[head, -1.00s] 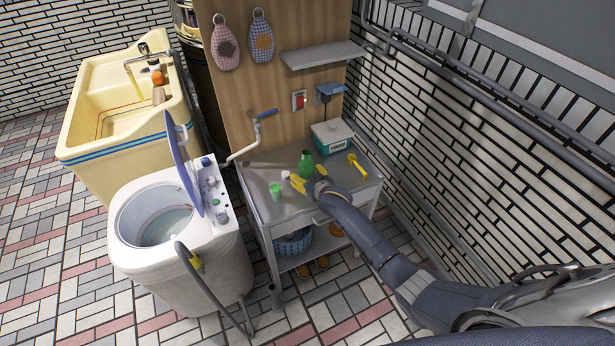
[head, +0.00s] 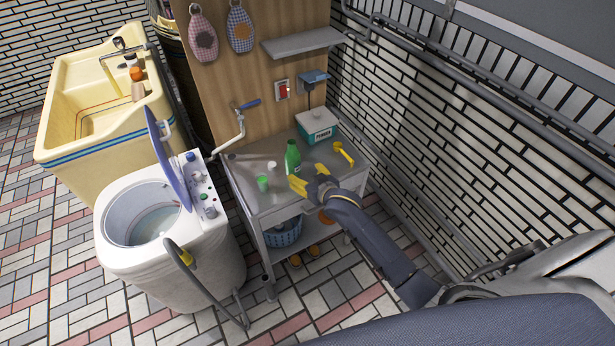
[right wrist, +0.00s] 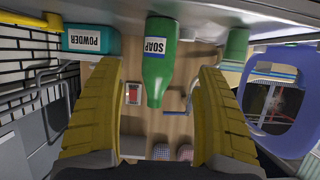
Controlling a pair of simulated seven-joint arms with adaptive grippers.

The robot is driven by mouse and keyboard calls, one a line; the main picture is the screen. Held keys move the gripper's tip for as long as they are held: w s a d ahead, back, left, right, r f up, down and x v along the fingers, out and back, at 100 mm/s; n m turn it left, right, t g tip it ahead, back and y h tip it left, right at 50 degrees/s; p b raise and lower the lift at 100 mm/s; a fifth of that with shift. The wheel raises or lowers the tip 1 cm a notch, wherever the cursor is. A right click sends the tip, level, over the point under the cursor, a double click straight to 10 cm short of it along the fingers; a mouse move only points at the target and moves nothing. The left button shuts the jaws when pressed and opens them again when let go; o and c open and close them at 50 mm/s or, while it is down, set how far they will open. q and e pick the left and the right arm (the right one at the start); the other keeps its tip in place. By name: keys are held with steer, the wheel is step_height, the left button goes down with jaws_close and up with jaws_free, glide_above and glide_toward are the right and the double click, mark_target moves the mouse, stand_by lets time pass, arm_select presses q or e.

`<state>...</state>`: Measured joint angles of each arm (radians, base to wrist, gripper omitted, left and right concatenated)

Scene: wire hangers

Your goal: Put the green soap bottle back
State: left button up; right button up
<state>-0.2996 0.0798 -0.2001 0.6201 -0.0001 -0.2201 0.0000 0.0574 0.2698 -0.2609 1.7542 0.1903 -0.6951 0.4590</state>
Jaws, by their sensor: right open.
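The green soap bottle (head: 292,157) stands upright on the grey metal table (head: 250,206), near its middle. In the right wrist view, which is upside down, the bottle (right wrist: 159,70) shows its white SOAP label ahead of and between my yellow fingers. My right gripper (head: 308,176) is open at the near side of the bottle, its fingers spread to either side (right wrist: 159,78). No finger clearly touches the bottle. My left gripper is not in view.
A green cup (head: 262,183) and a small white item (head: 272,166) stand left of the bottle. A teal powder box (head: 317,126) and a yellow scoop (head: 343,153) are behind and right. A shelf (head: 303,44) hangs above; a washing machine (head: 150,225) is left.

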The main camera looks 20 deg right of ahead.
steer(key=shift+s+r, duration=0.15)
steer(key=shift+s, duration=0.35)
steer(key=s+a+f+n, duration=0.1)
steer(key=s+a+f, duration=0.3)
steer(key=s, duration=0.2)
steer(key=s+d+f+g, duration=0.1)
steer(key=s+f+g, duration=0.1)
steer(key=s+f, duration=0.7)
steer(key=s+d+f+g+h, duration=0.15)
steer(key=s+f, duration=0.45)
steer(key=f, duration=0.7)
steer(key=s+d+f+g+y, duration=0.1)
steer(key=s+d+f+g, duration=0.15)
steer(key=s+f, duration=0.7)
steer(key=s+f+g, duration=0.2)
steer(key=s+f, duration=0.3)
steer(key=s, duration=0.4)
steer(key=s+d+f+g+h, duration=0.1)
steer(key=s+f, duration=0.4)
steer(key=s, duration=0.4)
steer(key=s+d+f+n+g, duration=0.1)
steer(key=s+f+g, duration=0.1)
steer(key=s+f, duration=0.3)
steer(key=s, duration=0.4)
steer(key=shift+s+g, duration=0.3)
steer(key=shift+s, duration=0.1)
